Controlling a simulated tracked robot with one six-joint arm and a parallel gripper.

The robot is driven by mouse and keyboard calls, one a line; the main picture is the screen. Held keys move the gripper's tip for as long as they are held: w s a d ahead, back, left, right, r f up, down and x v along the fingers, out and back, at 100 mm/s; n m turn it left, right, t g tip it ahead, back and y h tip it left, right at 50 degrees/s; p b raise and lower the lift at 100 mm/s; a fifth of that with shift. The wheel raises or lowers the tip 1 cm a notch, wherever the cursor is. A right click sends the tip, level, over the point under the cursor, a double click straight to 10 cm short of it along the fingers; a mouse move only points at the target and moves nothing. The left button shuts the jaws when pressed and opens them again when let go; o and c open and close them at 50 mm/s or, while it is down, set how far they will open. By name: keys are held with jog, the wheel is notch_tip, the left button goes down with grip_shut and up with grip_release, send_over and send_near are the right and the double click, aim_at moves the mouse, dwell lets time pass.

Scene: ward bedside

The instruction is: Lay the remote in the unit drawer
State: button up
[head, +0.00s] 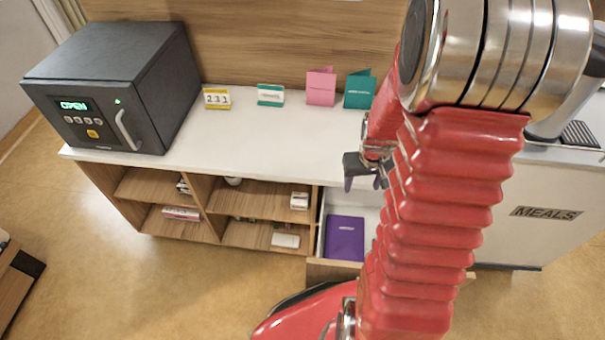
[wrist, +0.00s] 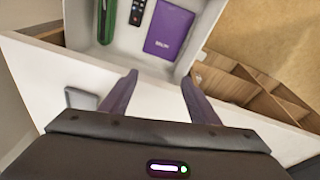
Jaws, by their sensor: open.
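The drawer (wrist: 205,12) is pulled open and shows in the wrist view at the top; in the head view its front (head: 333,270) is partly hidden by my arm. A dark remote (wrist: 138,11) with small coloured buttons lies inside it, between a green case and a purple booklet, cut off by the picture's top edge. In the head view the remote is hidden behind my arm. My gripper (wrist: 160,92) is open and empty, apart from the remote. In the head view my gripper (head: 363,172) is above the counter's front edge by the drawer.
The purple booklet (wrist: 170,29) and green case (wrist: 107,20) fill part of the drawer. The white counter (head: 250,135) carries a dark safe (head: 120,85) reading OPEN and several cards along the back. Open shelves (head: 215,195) are left of the drawer; a MEALS cart (head: 545,212) stands right.

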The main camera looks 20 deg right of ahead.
jog(key=a+r+n+t, duration=0.2)
jog(key=a+r, duration=1)
jog(key=r, duration=0.4)
jog(key=s+a+r+n+t+y, duration=0.1)
jog(key=s+a+r, duration=0.8)
jog(key=a, duration=0.1)
jog(key=shift+a+r+n+t, duration=0.2)
jog(key=shift+r+n+t, duration=0.2)
jog(key=shift+s, duration=0.1)
